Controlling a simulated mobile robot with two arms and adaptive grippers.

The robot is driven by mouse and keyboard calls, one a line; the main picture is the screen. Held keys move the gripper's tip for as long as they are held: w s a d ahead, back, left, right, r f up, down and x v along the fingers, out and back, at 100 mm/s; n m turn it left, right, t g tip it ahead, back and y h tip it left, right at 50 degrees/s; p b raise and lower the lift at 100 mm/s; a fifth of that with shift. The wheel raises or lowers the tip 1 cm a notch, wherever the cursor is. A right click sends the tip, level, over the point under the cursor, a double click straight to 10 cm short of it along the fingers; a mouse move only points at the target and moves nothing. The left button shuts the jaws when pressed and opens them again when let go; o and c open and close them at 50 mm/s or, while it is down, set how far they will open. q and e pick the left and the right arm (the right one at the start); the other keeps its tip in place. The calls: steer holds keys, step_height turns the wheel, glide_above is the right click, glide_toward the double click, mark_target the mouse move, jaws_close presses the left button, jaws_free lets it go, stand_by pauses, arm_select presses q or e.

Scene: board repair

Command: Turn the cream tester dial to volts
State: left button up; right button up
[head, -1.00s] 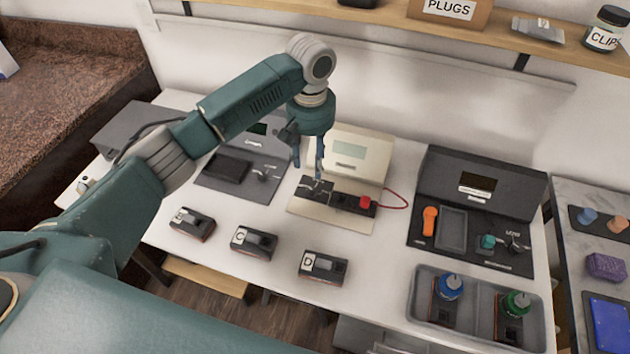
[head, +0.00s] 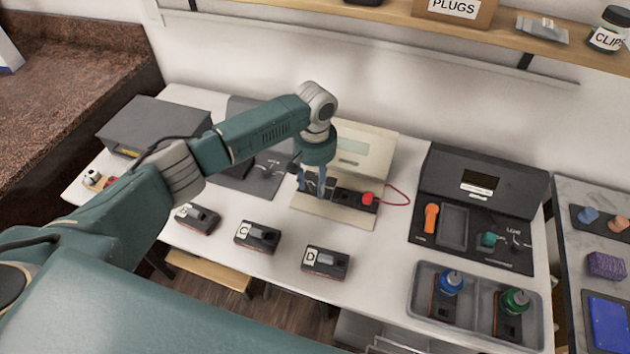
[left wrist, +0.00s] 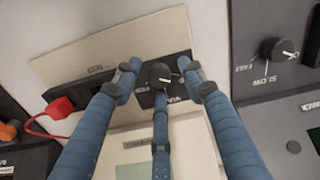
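The cream tester (head: 377,147) stands at the back middle of the white table, with a pale screen and a black strip on its base. Its black dial (left wrist: 160,75) shows in the left wrist view with a light pointer mark; the lettering beside it is partly hidden. In the head view my gripper covers the dial. My left gripper (head: 314,188) is over the left end of the strip, pointing down. In the left wrist view its blue fingers (left wrist: 160,82) stand around the dial, with small gaps on both sides. My right gripper is not in view.
A red plug (head: 367,198) with a red cable sits at the strip's right end. A dark tester (head: 476,190) stands to the right, another dark unit (head: 262,175) to the left. Black modules, including one marked D (head: 327,262), lie in front.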

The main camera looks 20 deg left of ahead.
arm_select(q)
steer(key=c, duration=0.8)
jaws_close()
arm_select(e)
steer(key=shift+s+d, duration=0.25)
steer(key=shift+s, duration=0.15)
arm_select(q)
steer(key=shift+r, duration=0.1)
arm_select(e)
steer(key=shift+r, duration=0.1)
arm_select(q)
steer(key=shift+d+r+m+p, duration=0.1)
steer(key=shift+m+p, duration=0.65)
steer(key=shift+m, duration=0.05)
steer(key=m+p, duration=0.2)
steer(key=m, duration=0.1)
steer(key=m+p, duration=0.1)
steer(key=m, duration=0.2)
steer(key=shift+w+m, duration=0.1)
steer(key=shift+m, duration=0.3)
steer(key=shift+m+p, duration=0.4)
steer(key=shift+m, duration=1.2)
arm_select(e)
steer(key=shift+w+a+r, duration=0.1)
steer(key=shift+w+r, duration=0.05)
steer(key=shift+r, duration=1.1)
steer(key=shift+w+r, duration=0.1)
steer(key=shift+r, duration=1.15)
